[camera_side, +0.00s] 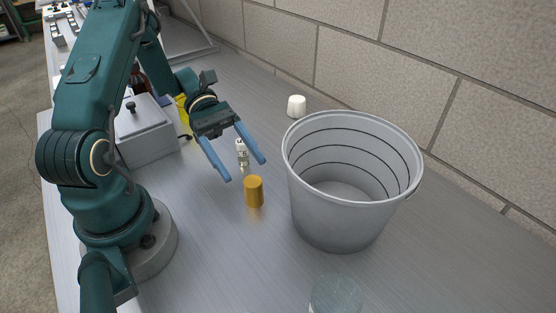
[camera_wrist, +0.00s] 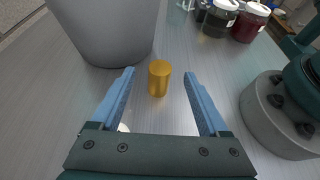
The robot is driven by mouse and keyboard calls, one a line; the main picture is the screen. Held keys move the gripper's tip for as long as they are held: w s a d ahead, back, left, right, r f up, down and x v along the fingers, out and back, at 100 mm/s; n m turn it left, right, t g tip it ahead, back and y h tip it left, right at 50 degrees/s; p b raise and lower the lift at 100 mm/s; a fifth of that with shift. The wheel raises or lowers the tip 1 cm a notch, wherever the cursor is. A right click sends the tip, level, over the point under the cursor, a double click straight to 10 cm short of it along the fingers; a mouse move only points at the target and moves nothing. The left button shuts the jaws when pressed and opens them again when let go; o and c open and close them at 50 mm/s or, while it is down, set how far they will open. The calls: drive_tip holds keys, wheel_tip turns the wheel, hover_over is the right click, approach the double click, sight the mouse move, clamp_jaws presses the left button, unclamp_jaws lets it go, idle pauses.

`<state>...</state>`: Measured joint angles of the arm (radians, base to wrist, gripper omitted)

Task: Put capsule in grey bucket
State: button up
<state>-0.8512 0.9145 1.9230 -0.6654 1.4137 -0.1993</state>
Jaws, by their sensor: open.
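The capsule (camera_side: 254,192) is a small gold-orange cylinder standing upright on the metal bench, left of the bucket. In the wrist view the capsule (camera_wrist: 159,79) appears between the finger ends, with a gap on both sides. The grey bucket (camera_side: 345,218) stands open at the top, and the part of its inside that shows looks empty. In the wrist view its lower wall (camera_wrist: 105,30) is at upper left. My gripper (camera_side: 244,170) is open, with two blue fingers that hold nothing. In the side view its fingertips are just above and behind the capsule in the picture.
A small white labelled bottle (camera_side: 242,154) stands behind the fingers. A white stopper-like piece (camera_side: 296,106) lies near the wall, behind the bucket. A clear glass (camera_side: 336,296) is at the front edge of the picture. A grey box (camera_side: 147,137) stands at left. Dark jars (camera_wrist: 220,18) show in the wrist view.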

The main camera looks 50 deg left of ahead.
drive_tip(key=v, duration=0.4)
drive_tip(key=shift+a+r, duration=0.15)
drive_tip(key=shift+s+r+m+y, duration=0.1)
drive_tip(key=shift+r+m+y, duration=0.15)
drive_tip(key=shift+m+y, duration=0.15)
drive_tip(key=s+d+r+m+t+y, duration=0.2)
drive_tip(key=s+d+r+m+y, duration=0.3)
drive_tip(key=m+y, duration=0.7)
wheel_tip(320, 180, up, 3)
drive_tip(key=d+m, duration=0.2)
drive_tip(key=shift+s+d+f, duration=0.15)
drive_tip(key=shift+d+f, duration=0.05)
drive_tip(key=shift+d, duration=0.15)
drive_tip(key=shift+o, duration=0.4)
drive_tip(key=m+t, duration=0.1)
drive_tip(key=r+m+t, duration=0.1)
drive_tip(key=d+m+t, duration=0.1)
drive_tip(key=shift+s+r+t+y, duration=0.25)
drive_tip(key=shift+s+t+y, duration=0.05)
drive_tip(key=shift+s+y, duration=0.1)
drive_tip(key=shift+a, duration=0.1)
